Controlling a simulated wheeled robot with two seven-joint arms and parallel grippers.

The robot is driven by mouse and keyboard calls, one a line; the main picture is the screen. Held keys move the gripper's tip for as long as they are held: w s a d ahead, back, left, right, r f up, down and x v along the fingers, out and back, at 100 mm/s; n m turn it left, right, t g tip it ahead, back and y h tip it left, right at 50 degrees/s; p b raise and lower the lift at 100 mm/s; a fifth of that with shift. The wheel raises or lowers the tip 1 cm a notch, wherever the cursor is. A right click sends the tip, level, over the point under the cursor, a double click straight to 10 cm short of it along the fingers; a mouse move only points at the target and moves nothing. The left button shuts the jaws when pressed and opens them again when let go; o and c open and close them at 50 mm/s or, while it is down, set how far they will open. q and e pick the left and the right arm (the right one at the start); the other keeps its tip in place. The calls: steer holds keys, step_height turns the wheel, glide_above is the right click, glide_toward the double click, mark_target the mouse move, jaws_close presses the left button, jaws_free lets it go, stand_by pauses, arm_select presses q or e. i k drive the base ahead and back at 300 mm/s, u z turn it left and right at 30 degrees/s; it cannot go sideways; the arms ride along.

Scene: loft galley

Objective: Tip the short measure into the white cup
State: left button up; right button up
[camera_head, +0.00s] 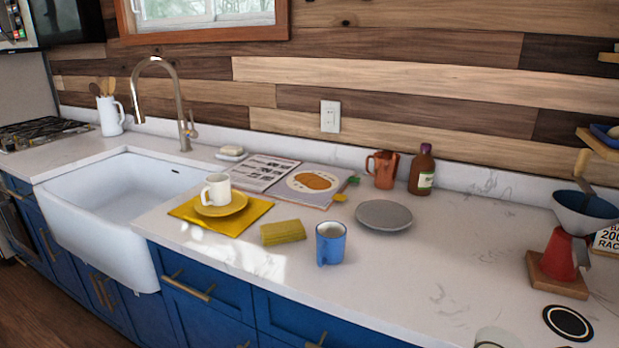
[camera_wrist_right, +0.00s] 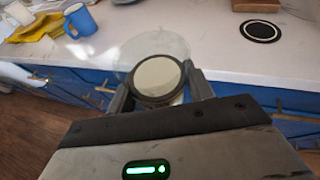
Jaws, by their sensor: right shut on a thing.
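The white cup (camera_head: 217,188) stands upright on a yellow saucer (camera_head: 222,209) on a yellow cloth (camera_head: 195,214), right of the sink. Part of it also shows at the top left of the right wrist view (camera_wrist_right: 18,13). My right gripper (camera_wrist_right: 160,76) is shut on a clear, round vessel, which I take for the short measure (camera_wrist_right: 150,46), with pale contents inside. It is held in front of the counter edge, well apart from the cup. Its pale top (camera_head: 497,338) just shows at the bottom of the head view. My left gripper is not in view.
A blue mug (camera_head: 330,243) and a yellow sponge (camera_head: 283,231) stand right of the cup. A grey plate (camera_head: 384,215), brown jug (camera_head: 382,169) and bottle (camera_head: 421,170) are behind. A red cone stand (camera_head: 560,257) is at right.

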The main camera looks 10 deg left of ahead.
mark_target(218, 188)
steer(key=u, duration=2.4)
steer(key=i, duration=2)
steer(key=z, duration=2.45)
steer(key=i, duration=0.5)
